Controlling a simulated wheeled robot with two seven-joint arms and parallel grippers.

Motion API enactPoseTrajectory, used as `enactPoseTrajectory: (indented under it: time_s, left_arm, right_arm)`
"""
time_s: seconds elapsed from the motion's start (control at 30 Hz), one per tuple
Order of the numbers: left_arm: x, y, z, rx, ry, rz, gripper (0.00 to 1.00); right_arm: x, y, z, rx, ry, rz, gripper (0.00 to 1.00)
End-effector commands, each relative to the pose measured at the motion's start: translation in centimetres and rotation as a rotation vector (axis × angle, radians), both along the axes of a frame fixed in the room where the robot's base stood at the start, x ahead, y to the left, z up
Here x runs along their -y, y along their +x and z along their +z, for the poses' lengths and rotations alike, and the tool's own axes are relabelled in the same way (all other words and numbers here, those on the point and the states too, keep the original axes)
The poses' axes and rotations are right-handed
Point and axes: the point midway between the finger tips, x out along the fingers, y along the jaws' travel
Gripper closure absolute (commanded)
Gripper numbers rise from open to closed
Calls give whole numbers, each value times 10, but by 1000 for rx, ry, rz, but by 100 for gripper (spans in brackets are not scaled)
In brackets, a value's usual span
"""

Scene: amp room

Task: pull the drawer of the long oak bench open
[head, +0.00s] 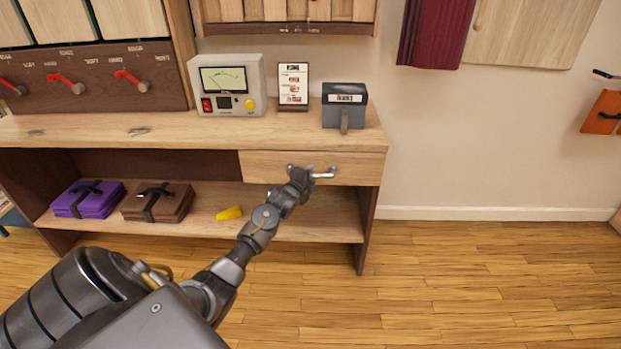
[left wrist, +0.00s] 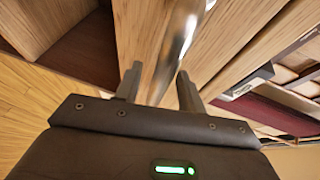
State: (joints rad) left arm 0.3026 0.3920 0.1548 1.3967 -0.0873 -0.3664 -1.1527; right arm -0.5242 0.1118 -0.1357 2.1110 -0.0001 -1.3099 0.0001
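The long oak bench (head: 190,127) stands against the wall. Its drawer (head: 345,170) is under the right end of the top, and its front looks flush with the bench. The metal handle (head: 324,174) shows to the right of my left gripper (head: 301,172), which partly hides the drawer front. In the left wrist view, the two fingers of my left gripper (left wrist: 160,88) are apart, and the shiny handle (left wrist: 178,45) lies ahead, in line with the gap between them. I cannot tell whether a finger touches it. My right gripper is in neither view.
On the bench top stand a meter box (head: 229,86), a small card stand (head: 293,86) and a dark grey box (head: 344,106). The lower shelf holds a purple bundle (head: 88,199), a brown bundle (head: 157,202) and a yellow wedge (head: 229,213). The wooden floor (head: 480,280) at right is clear.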

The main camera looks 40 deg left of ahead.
Motion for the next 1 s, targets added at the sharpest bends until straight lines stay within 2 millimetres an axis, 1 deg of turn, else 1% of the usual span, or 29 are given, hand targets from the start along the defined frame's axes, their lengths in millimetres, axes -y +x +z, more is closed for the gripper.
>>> enactPoseTrajectory:
  time_s: [0.27, 0.57, 0.87, 0.97, 1.0]
  left_arm:
    - [0, 1, -1, -1, 0, 0, 60]
    - [0, 1, -1, -1, 0, 0, 100]
    - [2, 1, 0, -2, 0, -2, 100]
    - [11, 2, 1, -1, 0, -11, 100]
    - [17, 2, 2, -2, -1, -17, 100]
  right_arm:
    - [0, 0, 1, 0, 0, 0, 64]
    - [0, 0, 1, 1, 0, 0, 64]
    - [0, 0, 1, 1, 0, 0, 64]
    - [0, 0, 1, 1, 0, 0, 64]
    - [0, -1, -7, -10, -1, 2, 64]
